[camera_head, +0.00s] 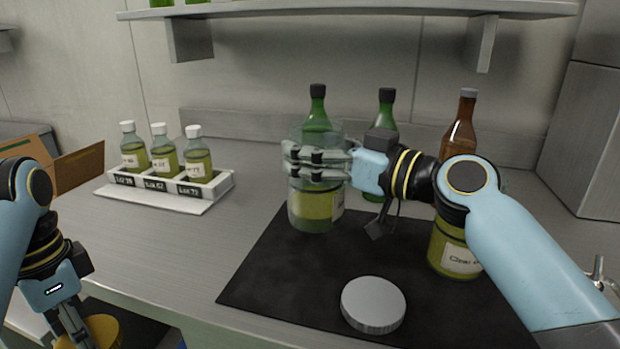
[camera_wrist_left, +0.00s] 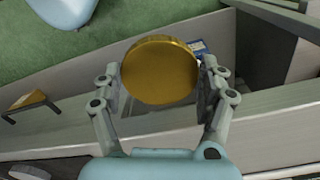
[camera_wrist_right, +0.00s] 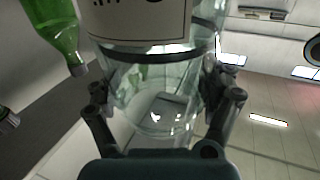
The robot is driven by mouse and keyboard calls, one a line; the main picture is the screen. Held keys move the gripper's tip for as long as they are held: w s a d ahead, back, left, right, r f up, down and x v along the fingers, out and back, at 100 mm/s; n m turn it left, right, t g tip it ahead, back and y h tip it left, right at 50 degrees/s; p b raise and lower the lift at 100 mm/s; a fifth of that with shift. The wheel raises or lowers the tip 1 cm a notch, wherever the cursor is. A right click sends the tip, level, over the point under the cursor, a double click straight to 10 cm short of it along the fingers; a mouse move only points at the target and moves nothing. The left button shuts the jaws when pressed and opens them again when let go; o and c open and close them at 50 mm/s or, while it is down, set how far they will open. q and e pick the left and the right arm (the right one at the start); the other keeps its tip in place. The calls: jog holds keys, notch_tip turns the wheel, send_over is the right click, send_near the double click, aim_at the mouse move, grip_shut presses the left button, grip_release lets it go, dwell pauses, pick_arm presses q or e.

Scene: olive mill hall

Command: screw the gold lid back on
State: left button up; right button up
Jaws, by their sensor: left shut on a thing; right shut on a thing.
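The gold lid (camera_wrist_left: 160,72) is held between the fingers of my left gripper (camera_wrist_left: 160,95), which is shut on it. In the head view the gold lid (camera_head: 103,331) shows at the bottom left, low by the counter's front edge, with my left gripper (camera_head: 78,325) on it. My right gripper (camera_head: 318,160) is shut around the upper part of a clear glass jar (camera_head: 313,212) with yellow-green liquid and a label. The jar is upright over the dark mat, its top open. In the right wrist view the glass (camera_wrist_right: 160,105) fills the space between the fingers.
A silver lid (camera_head: 373,303) lies on the dark mat (camera_head: 290,290). A second labelled jar (camera_head: 452,250) stands at the right, partly behind my right arm. Green bottles (camera_head: 317,115) and a brown bottle (camera_head: 461,130) stand behind. A white rack (camera_head: 170,198) with three small bottles is at the left.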

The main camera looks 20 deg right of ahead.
jog(key=shift+w+a+f, duration=0.25)
jog(key=shift+w, duration=0.3)
pick_arm(q)
jog(key=shift+f, duration=0.35)
pick_arm(e)
jog(key=shift+f, duration=2)
pick_arm(q)
jog(key=shift+f+b, duration=0.1)
jog(key=shift+b, duration=0.3)
pick_arm(e)
jog(key=shift+f, duration=0.1)
jog(key=o, duration=1.6)
jog(key=shift+c, duration=0.2)
